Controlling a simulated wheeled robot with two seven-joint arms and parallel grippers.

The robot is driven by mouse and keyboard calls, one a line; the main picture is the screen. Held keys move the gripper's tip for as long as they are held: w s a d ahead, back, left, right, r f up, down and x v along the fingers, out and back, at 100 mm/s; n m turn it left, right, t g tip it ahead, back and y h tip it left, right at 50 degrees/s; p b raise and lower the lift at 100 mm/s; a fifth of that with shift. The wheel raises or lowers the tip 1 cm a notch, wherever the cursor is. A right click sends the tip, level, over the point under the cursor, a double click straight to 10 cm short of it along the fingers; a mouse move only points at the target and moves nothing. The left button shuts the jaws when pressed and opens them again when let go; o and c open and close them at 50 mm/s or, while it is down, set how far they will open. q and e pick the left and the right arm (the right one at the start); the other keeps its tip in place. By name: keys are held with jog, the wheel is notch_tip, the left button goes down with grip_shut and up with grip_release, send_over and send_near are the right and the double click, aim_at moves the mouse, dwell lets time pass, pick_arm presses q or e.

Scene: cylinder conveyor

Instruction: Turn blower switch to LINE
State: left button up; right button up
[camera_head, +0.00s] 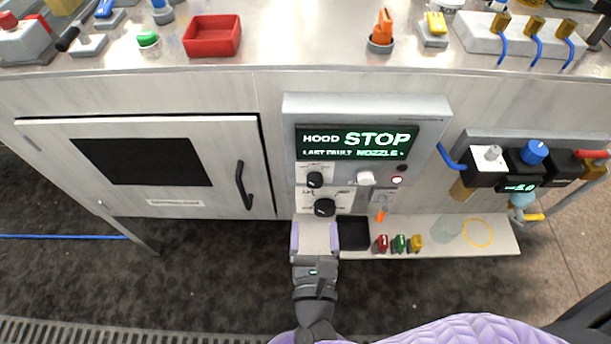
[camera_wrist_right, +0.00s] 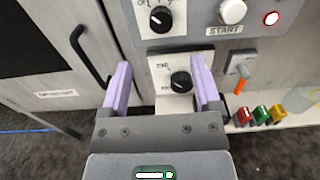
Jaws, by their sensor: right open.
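The control panel (camera_head: 440,110) shows "HOOD STOP" on its display (camera_head: 357,142). It carries two black rotary knobs, an upper knob (camera_head: 315,180) and a lower knob (camera_head: 325,207); their labels are too small to tell which is the blower switch. The right wrist view shows the upper knob (camera_wrist_right: 161,19) and the lower knob (camera_wrist_right: 181,83). My right gripper (camera_head: 315,234) is open and empty, below the lower knob in the head view. In the right wrist view the lower knob appears between its two lilac fingers (camera_wrist_right: 163,80), nearer the right one; contact is not visible. My left gripper is out of view.
A white START button (camera_wrist_right: 232,11) and a red lamp (camera_head: 397,181) sit right of the knobs. Below is a shelf (camera_head: 455,248) with a black tray (camera_head: 353,232) and red, green and yellow small pieces (camera_head: 400,243). A cabinet door handle (camera_head: 243,185) stands out left.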

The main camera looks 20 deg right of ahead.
aim_at(315, 184)
jog(key=b+x, duration=0.1)
jog(key=x, duration=0.8)
jog(key=shift+w+d, duration=0.15)
jog(key=shift+w, duration=0.05)
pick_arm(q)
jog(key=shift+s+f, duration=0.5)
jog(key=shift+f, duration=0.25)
pick_arm(e)
grip_shut()
